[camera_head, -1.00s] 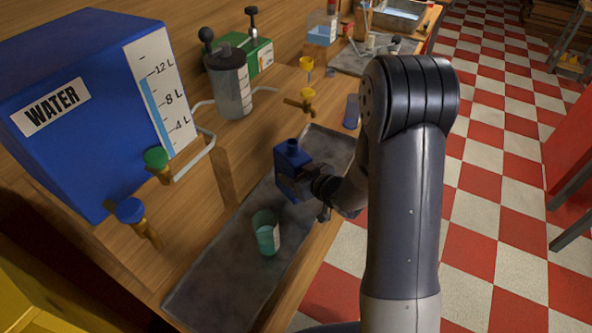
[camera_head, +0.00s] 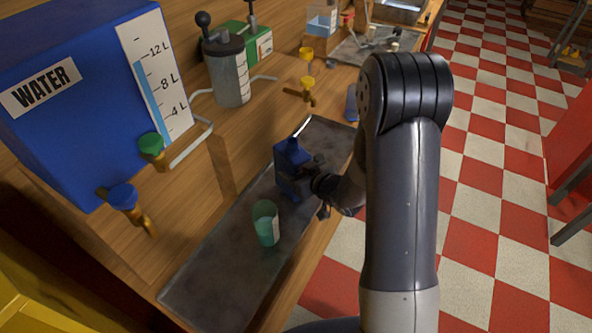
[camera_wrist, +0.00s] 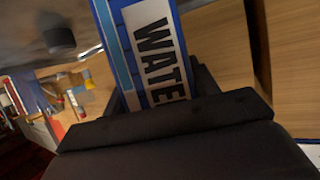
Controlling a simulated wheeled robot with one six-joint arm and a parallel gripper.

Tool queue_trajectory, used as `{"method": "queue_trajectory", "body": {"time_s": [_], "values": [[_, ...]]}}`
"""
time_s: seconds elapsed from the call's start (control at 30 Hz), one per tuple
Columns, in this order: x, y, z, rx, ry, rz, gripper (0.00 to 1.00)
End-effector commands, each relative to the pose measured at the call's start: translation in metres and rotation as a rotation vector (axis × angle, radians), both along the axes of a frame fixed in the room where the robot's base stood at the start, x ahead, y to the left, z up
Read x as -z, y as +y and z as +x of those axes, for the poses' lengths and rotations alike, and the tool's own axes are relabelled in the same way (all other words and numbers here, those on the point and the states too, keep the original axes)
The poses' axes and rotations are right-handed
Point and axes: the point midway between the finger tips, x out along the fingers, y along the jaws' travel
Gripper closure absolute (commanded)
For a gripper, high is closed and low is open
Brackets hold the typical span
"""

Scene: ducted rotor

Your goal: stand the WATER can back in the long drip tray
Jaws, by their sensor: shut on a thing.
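The blue WATER can (camera_head: 290,157) is in my gripper (camera_head: 304,186), over the far half of the long drip tray (camera_head: 225,267). My gripper is shut on the can from its right side. In the wrist view the can (camera_wrist: 155,45) shows its WATER label between my fingers (camera_wrist: 165,105). I cannot tell whether the can's base touches the tray.
The tray's near end is bare.

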Motion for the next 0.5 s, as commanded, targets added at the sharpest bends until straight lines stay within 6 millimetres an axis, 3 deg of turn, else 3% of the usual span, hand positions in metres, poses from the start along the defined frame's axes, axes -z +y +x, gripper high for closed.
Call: {"method": "queue_trajectory", "body": {"time_s": [0.5], "values": [[0.0090,0.0001,0.0006,0.000,-0.004,0.001,0.93]]}}
